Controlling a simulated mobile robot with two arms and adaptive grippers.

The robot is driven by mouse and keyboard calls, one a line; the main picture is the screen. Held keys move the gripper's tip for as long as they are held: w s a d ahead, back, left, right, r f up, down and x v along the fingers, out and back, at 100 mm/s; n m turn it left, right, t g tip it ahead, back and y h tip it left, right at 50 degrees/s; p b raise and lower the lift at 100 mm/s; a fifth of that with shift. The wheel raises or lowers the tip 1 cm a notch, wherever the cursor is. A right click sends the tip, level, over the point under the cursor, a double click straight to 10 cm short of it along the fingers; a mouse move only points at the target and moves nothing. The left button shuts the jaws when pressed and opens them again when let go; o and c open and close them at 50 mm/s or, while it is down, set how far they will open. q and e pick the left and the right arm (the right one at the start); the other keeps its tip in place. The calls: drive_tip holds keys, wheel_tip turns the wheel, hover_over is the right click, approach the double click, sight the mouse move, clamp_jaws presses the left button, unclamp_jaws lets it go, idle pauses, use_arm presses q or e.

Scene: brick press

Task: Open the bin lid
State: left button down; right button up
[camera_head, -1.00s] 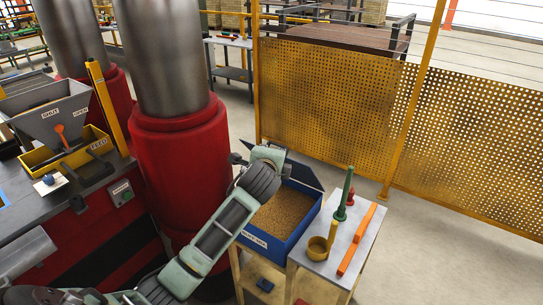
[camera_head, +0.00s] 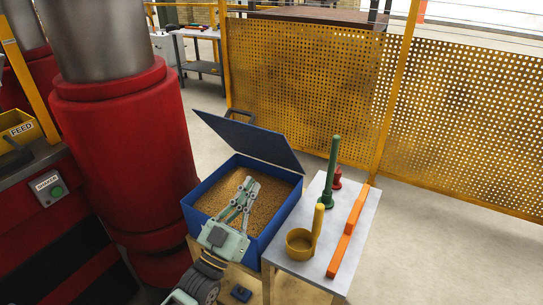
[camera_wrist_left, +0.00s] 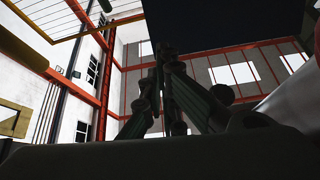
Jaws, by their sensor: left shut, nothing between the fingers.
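The blue bin (camera_head: 190,210) stands on a wooden stand and is filled with tan granular material. Its dark lid (camera_head: 248,137) is raised, tilted up and back along the bin's far side. My left gripper (camera_head: 249,185) is over the front part of the bin's opening, above the granules, with its fingers together and empty. It is apart from the lid in the head view. In the left wrist view the gripper fingers (camera_wrist_left: 162,55) point up, and a dark flat panel (camera_wrist_left: 205,22), likely the lid's underside, is above them. My right gripper is not in view.
A small table (camera_head: 313,262) right of the bin holds a yellow scoop (camera_head: 299,242), a green tool (camera_head: 330,172), a red piece (camera_head: 337,180) and an orange bar (camera_head: 347,236). A red press column (camera_head: 125,150) stands close left. A yellow perforated fence (camera_head: 300,85) is behind.

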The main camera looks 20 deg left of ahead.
use_arm(q)
drive_tip(key=f+n, duration=0.1)
drive_tip(key=t+y+p, duration=0.1)
drive_tip(key=p, duration=0.3)
approach(273, 132)
drive_tip(key=shift+n, duration=0.4)
drive_tip(key=x, duration=0.5)
drive_tip(key=shift+w+a+r, duration=0.1)
drive_tip(key=shift+w, duration=0.3)
drive_tip(key=shift+w+r+p, duration=0.2)
drive_tip(key=shift+w+p, duration=0.15)
drive_tip(key=shift+w, duration=0.2)
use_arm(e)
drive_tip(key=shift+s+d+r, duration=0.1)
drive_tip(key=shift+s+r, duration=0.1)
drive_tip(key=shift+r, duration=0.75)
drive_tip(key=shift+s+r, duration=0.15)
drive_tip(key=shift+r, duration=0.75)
